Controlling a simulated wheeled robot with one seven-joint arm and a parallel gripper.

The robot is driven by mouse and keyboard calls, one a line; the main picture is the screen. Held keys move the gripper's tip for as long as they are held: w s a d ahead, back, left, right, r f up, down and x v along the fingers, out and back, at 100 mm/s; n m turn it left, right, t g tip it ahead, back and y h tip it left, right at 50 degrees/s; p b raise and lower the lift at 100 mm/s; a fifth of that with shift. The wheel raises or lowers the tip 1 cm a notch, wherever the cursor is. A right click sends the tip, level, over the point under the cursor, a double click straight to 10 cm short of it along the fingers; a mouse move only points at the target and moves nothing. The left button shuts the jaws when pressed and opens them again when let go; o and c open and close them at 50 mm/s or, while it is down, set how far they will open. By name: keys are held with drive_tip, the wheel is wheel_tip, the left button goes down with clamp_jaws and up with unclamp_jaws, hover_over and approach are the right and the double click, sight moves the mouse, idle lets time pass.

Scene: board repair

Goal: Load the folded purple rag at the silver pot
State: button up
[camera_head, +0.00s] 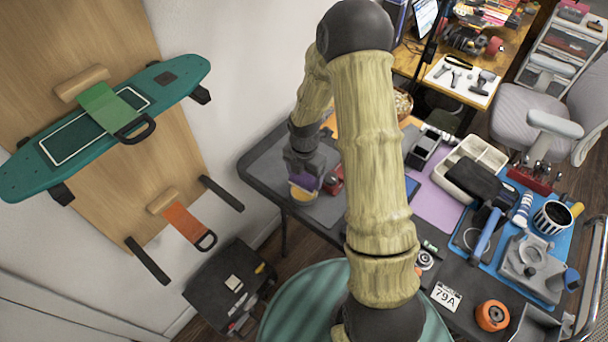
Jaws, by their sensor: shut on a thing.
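My gripper (303,170) is shut on the folded purple rag (307,182), over the left end of the dark table. Only a small part of the rag shows below the jaws. A small round pot with a yellowish inside (302,194) sits right under the rag, near the table's left front edge. The rag overlaps the pot in the picture; I cannot tell whether they touch. The pot's silver side is hard to make out at this size.
A red object (335,180) stands just right of the pot, partly hidden by my arm. A cream organizer (488,152), a purple mat (432,208) and a striped mug (552,217) are farther right. The grey tabletop (262,165) left of the pot is clear.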

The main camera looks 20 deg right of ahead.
sight(304, 178)
drive_tip(key=shift+r+p, duration=1.25)
drive_tip(key=shift+r, duration=0.3)
drive_tip(key=shift+f, duration=0.1)
